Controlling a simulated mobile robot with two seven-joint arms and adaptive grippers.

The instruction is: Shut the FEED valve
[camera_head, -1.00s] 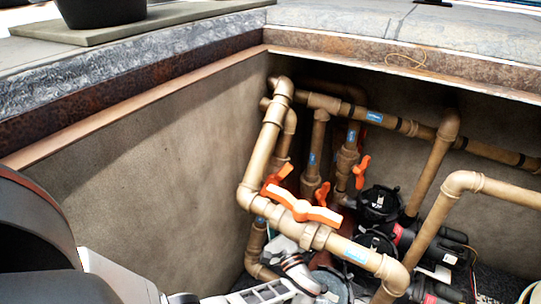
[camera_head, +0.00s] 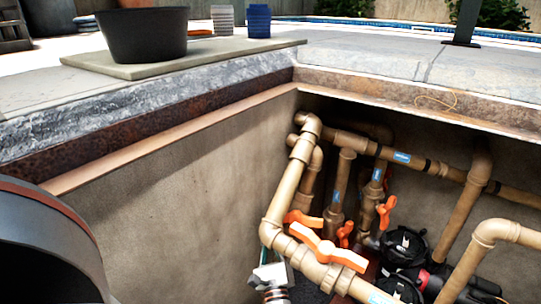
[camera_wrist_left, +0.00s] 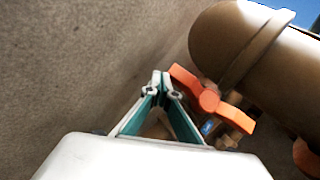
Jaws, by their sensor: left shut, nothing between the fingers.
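Several orange valve handles sit on tan pipes in the pit in the head view. The largest handle (camera_head: 328,248) lies across the near sloping pipe. A second handle (camera_head: 303,218) is just behind that pipe, with others (camera_head: 345,235) (camera_head: 385,212) further right. The blue labels are too small to read, so I cannot tell which is FEED. My left gripper (camera_head: 265,256) is low beside the near pipe, left of the handles. In the left wrist view its teal fingers (camera_wrist_left: 161,80) are shut and empty, tips close to an orange handle (camera_wrist_left: 209,100); contact is unclear. My right gripper is not in view.
The concrete pit wall (camera_head: 190,185) stands to the left. A thick tan pipe (camera_wrist_left: 235,40) is close at the upper right of the wrist view. Black pumps (camera_head: 405,245) fill the pit's lower right. A black pot (camera_head: 143,35) stands on a slab above the edge.

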